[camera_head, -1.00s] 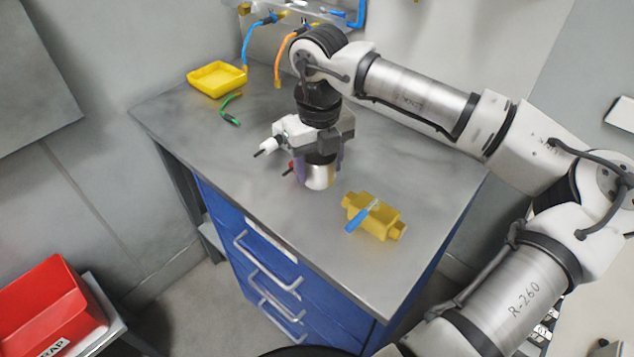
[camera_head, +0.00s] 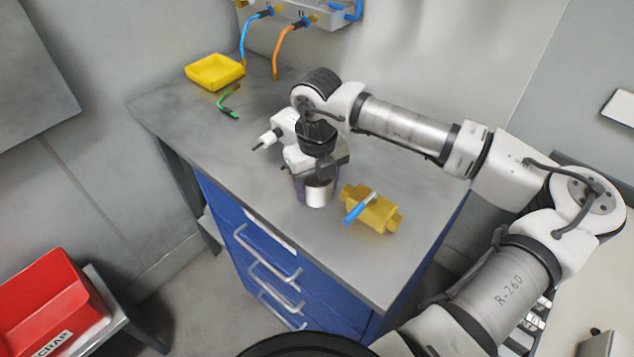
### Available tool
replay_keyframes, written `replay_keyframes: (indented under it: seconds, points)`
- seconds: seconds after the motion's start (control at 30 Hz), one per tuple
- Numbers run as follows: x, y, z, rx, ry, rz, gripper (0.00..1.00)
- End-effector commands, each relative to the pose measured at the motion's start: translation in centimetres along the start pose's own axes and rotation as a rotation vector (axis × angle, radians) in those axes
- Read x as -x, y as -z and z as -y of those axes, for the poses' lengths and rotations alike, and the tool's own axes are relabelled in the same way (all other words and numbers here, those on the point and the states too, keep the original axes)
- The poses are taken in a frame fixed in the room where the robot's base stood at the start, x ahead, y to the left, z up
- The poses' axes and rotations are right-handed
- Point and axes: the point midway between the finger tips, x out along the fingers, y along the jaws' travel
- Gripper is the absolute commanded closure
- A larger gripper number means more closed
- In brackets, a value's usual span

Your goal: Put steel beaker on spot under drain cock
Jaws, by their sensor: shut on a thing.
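My gripper (camera_head: 317,180) points down over the workbench and is shut on the steel beaker (camera_head: 318,195). The beaker is a small, shiny, upright cup, partly hidden by the fingers. I cannot tell whether its base touches the bench top. A yellow valve body with a blue lever (camera_head: 372,212) is on the bench, just right of the beaker with a small gap between them; it may be the drain cock. No marked spot is clearly visible.
The grey workbench (camera_head: 375,265) has blue drawers in front. A yellow tray (camera_head: 215,72) and a green hose piece (camera_head: 230,103) lie at the back left. Blue and orange hoses (camera_head: 285,52) hang from a wall unit. A red scrap bin (camera_head: 55,305) stands lower left.

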Motion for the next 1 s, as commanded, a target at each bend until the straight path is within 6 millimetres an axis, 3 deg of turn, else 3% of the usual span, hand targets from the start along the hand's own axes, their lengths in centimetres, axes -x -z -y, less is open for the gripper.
replay_keyframes:
  seconds: [0.03, 0.17, 0.6, 1.0]
  points:
    - [0.0, 0.0, 0.0, 0.000, 0.000, 0.000, 0.41]
    - [0.0, 0.0, 0.0, 0.000, 0.000, 0.000, 0.24]
    - [0.8, 0.0, 0.1, -0.001, 0.002, 0.001, 0.24]
    - [9.0, -0.1, 0.1, -0.002, 0.004, 0.002, 0.24]
